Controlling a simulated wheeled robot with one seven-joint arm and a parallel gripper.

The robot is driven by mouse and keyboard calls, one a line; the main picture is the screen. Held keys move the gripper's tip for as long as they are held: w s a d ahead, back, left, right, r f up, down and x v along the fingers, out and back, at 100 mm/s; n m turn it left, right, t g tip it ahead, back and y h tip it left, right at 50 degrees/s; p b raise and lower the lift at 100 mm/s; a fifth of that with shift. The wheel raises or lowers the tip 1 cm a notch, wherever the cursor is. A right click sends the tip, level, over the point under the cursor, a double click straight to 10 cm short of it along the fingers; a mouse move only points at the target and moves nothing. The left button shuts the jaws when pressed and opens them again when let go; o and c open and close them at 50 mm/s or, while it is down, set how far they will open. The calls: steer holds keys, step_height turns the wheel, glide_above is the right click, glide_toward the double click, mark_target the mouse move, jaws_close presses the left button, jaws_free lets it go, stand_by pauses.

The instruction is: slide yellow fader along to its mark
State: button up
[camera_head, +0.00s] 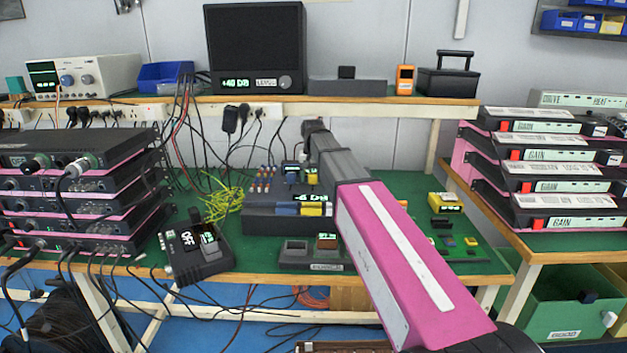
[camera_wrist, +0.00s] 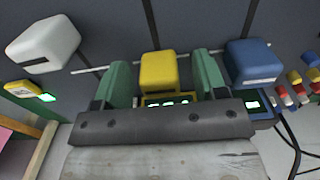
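In the wrist view the yellow fader cap (camera_wrist: 158,70) sits on the dark panel between the two green fingers of my gripper (camera_wrist: 162,78). The fingers are apart, with a gap showing on each side of the cap. A white fader cap (camera_wrist: 43,44) is to the left and a blue fader cap (camera_wrist: 252,61) to the right. A lit green display (camera_wrist: 168,100) is partly hidden behind the gripper. In the head view the yellow cap (camera_head: 312,209) shows at the front of the dark fader unit (camera_head: 262,222), beside my arm. The fingers cannot be made out there. I cannot make out a target mark.
Coloured knobs (camera_wrist: 305,82) stand right of the blue cap in the wrist view. A black switch box (camera_head: 195,255) lies left of the unit, and a yellow device (camera_head: 445,202) is right of my arm. Rack stacks (camera_head: 75,190) (camera_head: 550,180) flank the green bench.

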mark_target(313, 173)
steer(key=shift+r, duration=0.15)
steer(key=shift+r, duration=3.35)
